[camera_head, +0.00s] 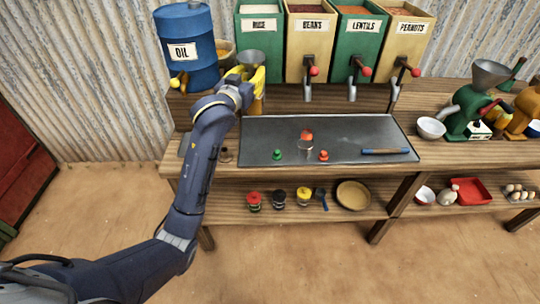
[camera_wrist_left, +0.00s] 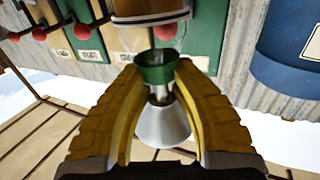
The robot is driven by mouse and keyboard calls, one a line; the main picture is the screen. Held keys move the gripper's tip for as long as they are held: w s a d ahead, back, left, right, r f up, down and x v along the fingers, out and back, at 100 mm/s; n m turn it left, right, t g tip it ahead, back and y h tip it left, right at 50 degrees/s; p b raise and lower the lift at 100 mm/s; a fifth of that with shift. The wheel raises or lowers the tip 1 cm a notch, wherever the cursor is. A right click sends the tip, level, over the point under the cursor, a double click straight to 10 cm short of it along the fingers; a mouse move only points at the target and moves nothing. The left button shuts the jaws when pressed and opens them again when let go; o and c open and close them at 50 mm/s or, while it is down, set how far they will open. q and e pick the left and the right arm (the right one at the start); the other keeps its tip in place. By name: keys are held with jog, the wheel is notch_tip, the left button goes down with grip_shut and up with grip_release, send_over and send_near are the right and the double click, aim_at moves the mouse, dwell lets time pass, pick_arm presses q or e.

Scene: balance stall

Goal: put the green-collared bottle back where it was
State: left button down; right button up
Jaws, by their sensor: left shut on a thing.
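My left gripper (camera_head: 254,76) is at the back left of the bench, beside the oil drum, and is shut on the green-collared bottle. In the left wrist view, which is upside down, the green collar (camera_wrist_left: 155,73) shows between the yellow fingers. A grey metal funnel (camera_wrist_left: 162,127) lines up with the bottle's neck; its top (camera_head: 250,57) shows above my fingers in the head view. An amber part, seemingly the bottle's body (camera_head: 258,104), shows below the fingers. Whether its base touches the wood cannot be told. My right gripper is not in view.
The blue oil drum (camera_head: 187,50) stands left of my gripper; dispensers with red-knobbed taps (camera_head: 311,71) stand right. The metal tray (camera_head: 350,132) holds a green stopper (camera_head: 277,155), red pieces, a small cup and a blue-handled tool (camera_head: 385,151). Several jars stand on the lower shelf (camera_head: 230,190).

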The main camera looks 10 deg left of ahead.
pick_arm(q)
notch_tip(320, 180, down, 21)
dwell(0.8)
jog(key=shift+d, duration=0.1)
jog(key=c, duration=1.2)
grip_release()
jog(key=shift+f, duration=0.1)
jog(key=shift+o, duration=0.2)
